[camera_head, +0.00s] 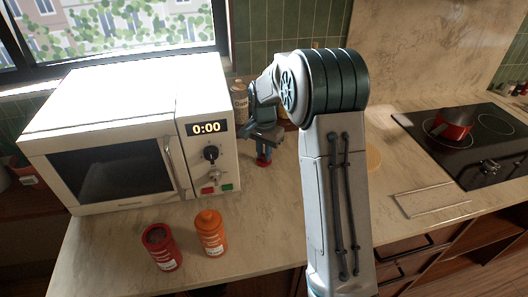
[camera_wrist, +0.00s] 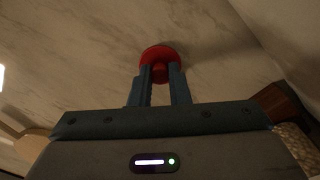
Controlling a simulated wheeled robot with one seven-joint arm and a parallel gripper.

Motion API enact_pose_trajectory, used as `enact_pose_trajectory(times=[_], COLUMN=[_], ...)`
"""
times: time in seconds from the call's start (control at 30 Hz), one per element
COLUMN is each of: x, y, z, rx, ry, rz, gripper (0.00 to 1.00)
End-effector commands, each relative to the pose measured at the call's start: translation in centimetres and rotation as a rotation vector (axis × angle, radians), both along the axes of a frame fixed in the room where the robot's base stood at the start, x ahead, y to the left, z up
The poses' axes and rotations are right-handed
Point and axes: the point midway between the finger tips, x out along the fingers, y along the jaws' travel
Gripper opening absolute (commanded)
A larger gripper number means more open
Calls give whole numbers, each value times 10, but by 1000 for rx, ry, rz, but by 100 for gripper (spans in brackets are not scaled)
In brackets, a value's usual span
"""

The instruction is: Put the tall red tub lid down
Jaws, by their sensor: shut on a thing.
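My gripper (camera_head: 263,152) is beside the microwave's right side, with its fingers pointing down at the counter. It is shut on the red tub lid (camera_head: 263,163). In the wrist view the fingers (camera_wrist: 160,73) hold the knob of the round red lid (camera_wrist: 158,52). The lid is at or just above the counter (camera_wrist: 80,60); I cannot tell if it touches. The tall red tub (camera_head: 160,248) stands at the counter's front left, with its top open.
An orange tub (camera_head: 210,233) with its lid on stands right of the red tub. The white microwave (camera_head: 120,130) is at the left. A pale canister (camera_head: 240,100) stands behind my gripper. A red pot (camera_head: 453,125) sits on the black hob (camera_head: 480,150) at the right.

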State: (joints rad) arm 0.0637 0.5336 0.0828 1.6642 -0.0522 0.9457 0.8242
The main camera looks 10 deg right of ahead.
Motion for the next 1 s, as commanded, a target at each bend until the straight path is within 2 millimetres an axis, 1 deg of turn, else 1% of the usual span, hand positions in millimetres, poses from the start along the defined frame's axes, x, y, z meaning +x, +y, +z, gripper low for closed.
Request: enact_pose_trajectory(times=[0.13,0.17,0.2,0.23,0.53,0.67,0.77,1.0], x=[0,0,0,0,0,0,1,1], y=[0,0,0,0,0,0,0,0], z=[-4,-4,-3,-3,-1,8,25,78], rx=[0,0,0,0,0,0,0,-1], ry=[0,0,0,0,0,-3,-6,-5], rz=[0,0,0,0,0,0,0,2], gripper=[0,19,30,38,38,38,38,38])
